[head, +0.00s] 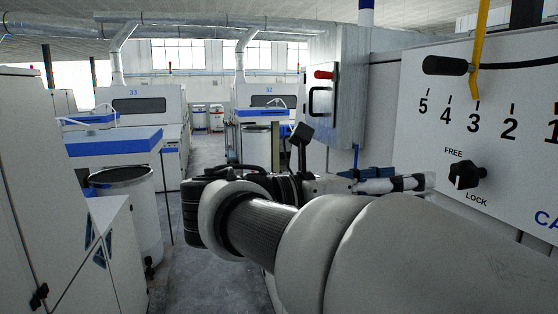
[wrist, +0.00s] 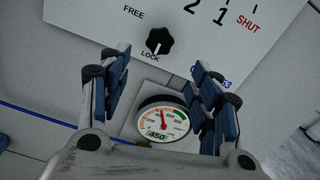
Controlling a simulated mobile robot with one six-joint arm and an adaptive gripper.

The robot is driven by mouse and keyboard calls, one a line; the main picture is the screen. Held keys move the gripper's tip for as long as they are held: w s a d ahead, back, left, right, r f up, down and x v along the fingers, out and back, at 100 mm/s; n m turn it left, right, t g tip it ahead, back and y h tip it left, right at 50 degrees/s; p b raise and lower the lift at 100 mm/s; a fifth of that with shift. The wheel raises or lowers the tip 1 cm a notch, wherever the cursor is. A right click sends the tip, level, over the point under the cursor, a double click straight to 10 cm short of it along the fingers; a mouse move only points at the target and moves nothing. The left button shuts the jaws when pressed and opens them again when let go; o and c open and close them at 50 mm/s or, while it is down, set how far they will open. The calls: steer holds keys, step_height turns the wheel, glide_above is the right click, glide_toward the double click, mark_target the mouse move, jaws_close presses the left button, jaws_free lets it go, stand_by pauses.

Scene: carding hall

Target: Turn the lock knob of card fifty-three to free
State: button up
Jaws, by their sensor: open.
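The lock knob (head: 467,175) is a black pointer knob on the white panel at the right of the head view, between the words FREE at upper left and LOCK below. In the wrist view the knob (wrist: 160,42) stands above and between my fingers, its white mark toward LOCK. My gripper (head: 408,182) is open, left of the knob in the head view, with the knob clear of it. In the wrist view my gripper (wrist: 160,76) has its blue-padded fingers wide apart with nothing between the pads. Blue lettering ending in 53 is partly hidden by the right finger.
A round dial gauge (wrist: 164,120) shows below the knob, between the fingers. A black handle (head: 445,65) and yellow pointer (head: 480,45) sit above the number scale. The aisle floor (head: 208,150) is clear.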

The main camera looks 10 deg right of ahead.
mark_target(458, 178)
steer(key=d, duration=0.9)
steer(key=w+d+p, duration=0.1)
steer(key=d, duration=0.3)
steer(key=shift+d, duration=0.15)
steer(key=shift+c, duration=0.3)
steer(key=c, duration=1)
